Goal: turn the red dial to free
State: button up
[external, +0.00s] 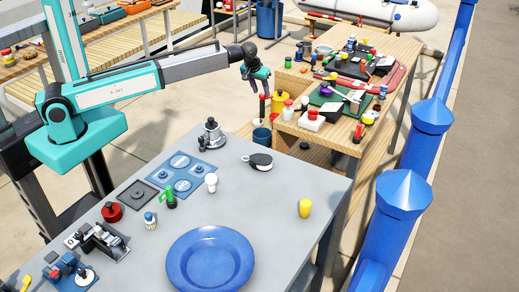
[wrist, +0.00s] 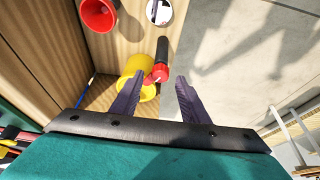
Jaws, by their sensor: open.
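My gripper (external: 257,91) is open and empty, pointing down over the left end of the wooden bench. In the wrist view my gripper (wrist: 159,79) has its two dark fingers spread apart. A red piece with a black cylindrical handle (wrist: 161,58) shows between and beyond the fingertips; I cannot tell whether it is the dial. A red cup-shaped thing (wrist: 97,14) is at the wrist view's top edge, partly cut off. On the grey table, a red round knob-like thing with a dark top (external: 112,212) stands far from my gripper. No dial markings are readable.
A yellow round thing (wrist: 134,66) sits beside the red piece, against wooden boards. A white disc (wrist: 160,11) is above it. The wooden bench (external: 397,52) is crowded with small items.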

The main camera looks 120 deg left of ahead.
jog(key=shift+x, duration=1)
jog(key=shift+c, duration=0.3)
jog(key=c, duration=1)
jog(key=shift+o, duration=0.2)
jog(key=shift+r, duration=0.1)
jog(key=shift+s+m, duration=0.1)
jog(key=shift+m, duration=0.4)
jog(key=m+t, duration=0.1)
jog(key=m, duration=0.2)
jog(key=shift+s+a+m+t, duration=0.1)
jog(key=shift+s+m+t, duration=0.05)
jog(key=shift+m+t, duration=0.25)
jog(key=m+t, duration=0.1)
jog(key=m, duration=0.2)
jog(key=m+h, duration=0.1)
jog(key=m, duration=0.1)
jog(key=shift+s+a+m+t+h, duration=0.1)
jog(key=shift+m+t+h, duration=0.2)
jog(key=shift+m+t, duration=0.1)
